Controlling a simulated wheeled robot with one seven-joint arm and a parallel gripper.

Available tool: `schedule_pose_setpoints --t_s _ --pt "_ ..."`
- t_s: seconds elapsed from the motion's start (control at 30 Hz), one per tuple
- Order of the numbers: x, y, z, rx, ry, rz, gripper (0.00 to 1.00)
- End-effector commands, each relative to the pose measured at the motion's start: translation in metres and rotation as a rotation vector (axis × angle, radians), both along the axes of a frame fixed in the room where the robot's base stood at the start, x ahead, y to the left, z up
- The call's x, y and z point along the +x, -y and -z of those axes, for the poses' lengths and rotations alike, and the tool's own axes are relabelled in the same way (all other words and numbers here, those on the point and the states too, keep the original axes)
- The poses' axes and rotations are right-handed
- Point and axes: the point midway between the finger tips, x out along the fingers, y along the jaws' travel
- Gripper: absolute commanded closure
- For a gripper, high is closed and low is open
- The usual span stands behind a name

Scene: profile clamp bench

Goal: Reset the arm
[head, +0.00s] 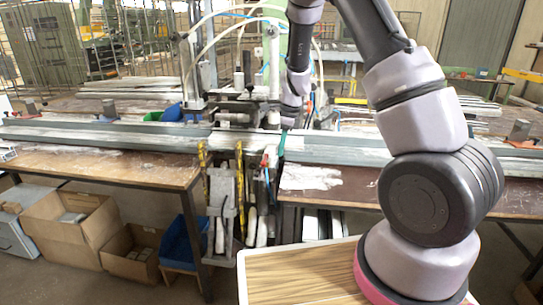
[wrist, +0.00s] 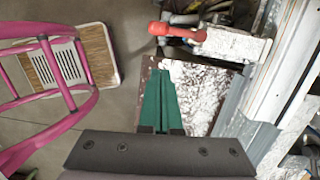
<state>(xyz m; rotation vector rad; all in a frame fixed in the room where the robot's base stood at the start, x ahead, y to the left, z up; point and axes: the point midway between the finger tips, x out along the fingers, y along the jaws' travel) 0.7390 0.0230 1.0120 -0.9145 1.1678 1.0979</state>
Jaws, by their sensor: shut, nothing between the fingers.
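My gripper (wrist: 161,92) shows in the wrist view as two green fingers side by side, shut with nothing between them. The fingers point over a bench top with white patches. In the head view my arm reaches up and over to the clamp machine, and a small part of my green gripper (head: 281,144) shows beside the machine, near the front edge of the profile rail. The rest of it is hidden or too small to make out.
A long metal profile rail (head: 335,151) runs across the benches, with the clamp machine (head: 243,117) at the middle. A red-handled clamp (wrist: 180,32) is near the fingertips. Cardboard boxes (head: 70,232) and a blue bin (head: 184,241) stand under the left bench (head: 130,170).

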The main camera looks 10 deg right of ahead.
Motion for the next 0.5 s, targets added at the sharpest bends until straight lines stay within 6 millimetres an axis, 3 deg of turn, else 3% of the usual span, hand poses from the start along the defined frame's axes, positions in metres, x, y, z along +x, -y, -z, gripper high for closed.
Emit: schedule_pose_setpoints --t_s 0.03,0.2,0.5 --pt "0.0 -0.002 -0.017 0.004 0.008 -0.005 1.0" --pt "-0.002 0.005 -0.054 0.003 0.008 -0.005 1.0" --pt "-0.005 0.011 -0.09 0.003 0.006 -0.008 1.0"
